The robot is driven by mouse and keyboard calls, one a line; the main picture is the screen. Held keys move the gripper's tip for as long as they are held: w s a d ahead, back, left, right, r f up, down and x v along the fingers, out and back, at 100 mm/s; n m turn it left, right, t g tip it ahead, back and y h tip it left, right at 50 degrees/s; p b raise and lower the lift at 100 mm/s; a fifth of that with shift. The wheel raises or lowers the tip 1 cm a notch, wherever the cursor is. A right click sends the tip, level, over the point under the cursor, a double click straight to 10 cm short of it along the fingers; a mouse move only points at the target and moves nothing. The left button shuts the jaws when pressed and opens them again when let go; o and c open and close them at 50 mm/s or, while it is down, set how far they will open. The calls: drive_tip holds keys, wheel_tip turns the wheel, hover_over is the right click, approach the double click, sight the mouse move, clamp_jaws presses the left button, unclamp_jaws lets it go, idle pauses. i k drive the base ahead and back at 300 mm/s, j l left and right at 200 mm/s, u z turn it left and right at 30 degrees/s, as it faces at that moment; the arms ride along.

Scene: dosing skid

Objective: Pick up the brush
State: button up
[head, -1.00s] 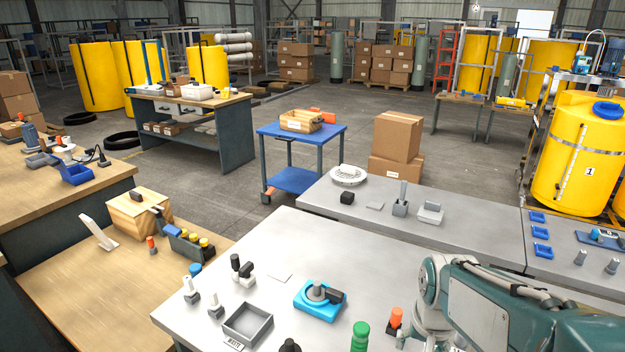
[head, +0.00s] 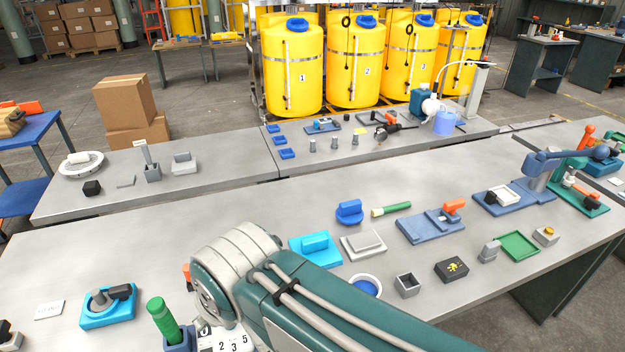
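The brush (head: 391,209) lies on the grey table (head: 180,230) in the head view, right of centre. It has a green handle pointing right and a short pale head at its left end. Nothing covers it. A blue round-based part (head: 349,212) stands just left of it, and a blue plate with an orange-handled valve (head: 431,225) lies to its right. My arm crosses the lower middle of the view, in front of the brush and apart from it. My gripper is out of view.
A light-blue block (head: 315,248) and a grey plate (head: 363,245) lie in front of the brush. Behind it is bare tabletop, then a second bench (head: 220,165) with small parts. Yellow tanks (head: 290,70) stand beyond. A green-handled tool (head: 161,318) stands upright near my arm.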

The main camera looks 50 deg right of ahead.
sight(380, 211)
drive_tip(key=k+z, duration=0.1)
drive_tip(key=z, duration=0.9)
drive_tip(key=k+l+z, duration=0.1)
drive_tip(key=z, duration=0.4)
drive_tip(key=l+z, duration=0.1)
drive_tip(key=z, duration=0.4)
drive_tip(key=i+l+u, duration=0.2)
drive_tip(key=l, duration=0.2)
drive_tip(key=i+l+u, duration=0.2)
drive_tip(key=l, duration=0.25)
drive_tip(key=i+l+u, duration=0.2)
drive_tip(key=l, duration=0.25)
drive_tip(key=l+u, duration=0.2)
drive_tip(key=l, duration=0.25)
drive_tip(key=i+l+u, duration=0.2)
drive_tip(key=l, duration=0.35)
drive_tip(key=k+j, duration=0.05)
